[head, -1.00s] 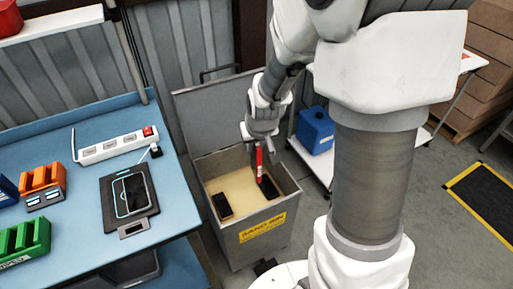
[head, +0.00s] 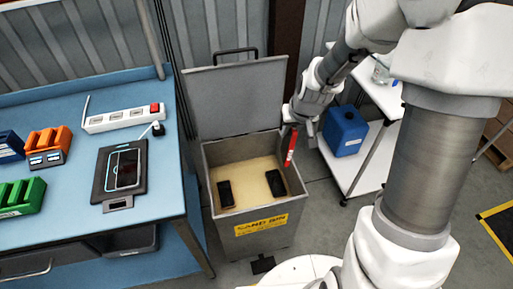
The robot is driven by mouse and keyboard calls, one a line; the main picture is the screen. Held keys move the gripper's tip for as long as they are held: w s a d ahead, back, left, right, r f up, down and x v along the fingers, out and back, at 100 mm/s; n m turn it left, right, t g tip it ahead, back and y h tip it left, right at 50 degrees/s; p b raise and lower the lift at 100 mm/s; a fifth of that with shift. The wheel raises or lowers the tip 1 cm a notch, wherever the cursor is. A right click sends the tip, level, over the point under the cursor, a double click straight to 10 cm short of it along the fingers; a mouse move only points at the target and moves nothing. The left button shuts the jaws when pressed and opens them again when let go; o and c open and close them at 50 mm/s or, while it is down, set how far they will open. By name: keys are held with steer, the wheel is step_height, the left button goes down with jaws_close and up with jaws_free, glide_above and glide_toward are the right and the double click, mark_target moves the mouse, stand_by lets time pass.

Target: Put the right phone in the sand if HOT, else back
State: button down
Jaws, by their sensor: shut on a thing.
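A dark phone (head: 127,168) with a pale outline lies on a black pad (head: 103,186) on the blue bench. The open sand bin (head: 262,226) holds pale sand (head: 249,174). Two dark phone-like slabs lie on the sand: a left one (head: 225,193) and a right one (head: 275,183). My gripper (head: 291,130) is at the bin's right rim, shut on a narrow red item (head: 290,148) with white marks, which hangs upright. The fingers are too small to make out. I cannot read a HOT mark on any phone.
The bin's lid (head: 235,97) stands open at the back. A power strip (head: 124,118), orange rack (head: 50,142) and green rack (head: 22,196) are on the bench. A blue container (head: 345,131) stands on a white shelf at right.

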steer(key=w+a+f+g+y+b, duration=0.1)
steer(key=w+a+f+y+b, duration=0.25)
steer(key=w+f+b, duration=0.7)
steer(key=w+a+f+y+b, duration=0.3)
steer(key=w+a+f+b, duration=0.3)
steer(key=f+b, duration=0.75)
step_height(320, 180, down, 22)
steer(key=w+b, duration=0.1)
steer(key=b, duration=0.9)
steer(key=shift+d+f, duration=0.2)
steer(key=shift+d, duration=0.1)
steer(key=shift+f+b, duration=0.75)
steer(key=shift+f, duration=0.1)
stand_by(0.4)
steer(key=c, duration=0.7)
jaws_free()
steer(key=shift+c, duration=0.2)
steer(key=p+v, duration=0.6)
steer(key=v, duration=1.1)
step_height(320, 180, up, 11)
steer(key=p, duration=0.6)
steer(key=shift+f, duration=0.25)
